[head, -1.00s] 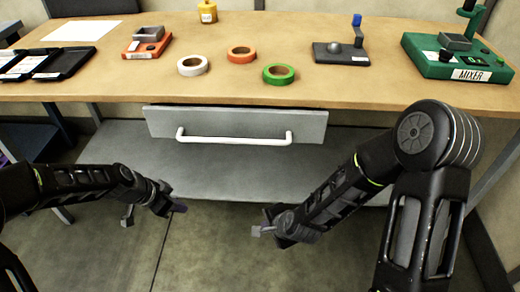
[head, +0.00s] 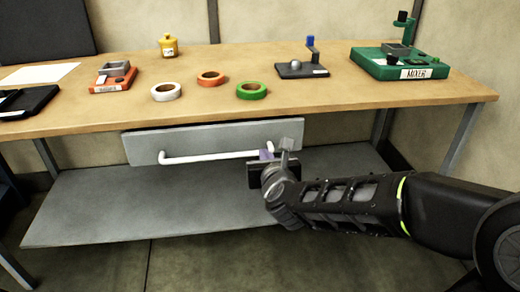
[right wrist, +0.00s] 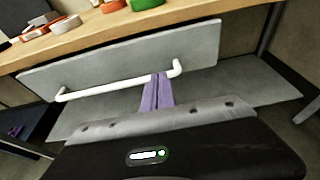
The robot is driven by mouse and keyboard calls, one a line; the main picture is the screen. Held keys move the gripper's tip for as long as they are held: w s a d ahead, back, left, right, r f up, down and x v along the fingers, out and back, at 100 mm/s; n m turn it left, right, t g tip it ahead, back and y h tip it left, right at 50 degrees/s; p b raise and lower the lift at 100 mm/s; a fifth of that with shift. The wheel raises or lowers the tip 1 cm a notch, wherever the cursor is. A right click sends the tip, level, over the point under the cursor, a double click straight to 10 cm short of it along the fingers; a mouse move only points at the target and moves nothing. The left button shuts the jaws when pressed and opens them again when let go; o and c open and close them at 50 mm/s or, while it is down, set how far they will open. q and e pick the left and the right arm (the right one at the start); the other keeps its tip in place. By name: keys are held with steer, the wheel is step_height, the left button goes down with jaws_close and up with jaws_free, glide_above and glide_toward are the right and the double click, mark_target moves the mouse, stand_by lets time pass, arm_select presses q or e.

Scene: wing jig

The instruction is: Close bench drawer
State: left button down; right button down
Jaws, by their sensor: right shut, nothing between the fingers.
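The bench drawer (head: 215,140) shows as a grey front panel under the wooden tabletop, with a white bar handle (head: 205,157). How far it stands out from the bench is hard to tell. My right gripper (head: 267,151) is at the right end of the handle, with its fingers shut and empty. In the right wrist view its purple fingers (right wrist: 158,92) overlap the handle (right wrist: 110,87) near its right end, in front of the drawer front (right wrist: 120,62). Whether they touch it is unclear. My left gripper is out of the head view.
The tabletop (head: 330,97) holds a green mixer (head: 400,68), tape rolls (head: 250,91), an orange device (head: 112,80), a small dark stand (head: 302,70) and a yellow bottle (head: 168,46). A grey lower shelf (head: 150,205) runs beneath the drawer.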

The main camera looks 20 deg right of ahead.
mark_target(257, 141)
steer(key=x, duration=1)
steer(key=shift+s+f+b, duration=0.1)
steer(key=shift+b, duration=0.25)
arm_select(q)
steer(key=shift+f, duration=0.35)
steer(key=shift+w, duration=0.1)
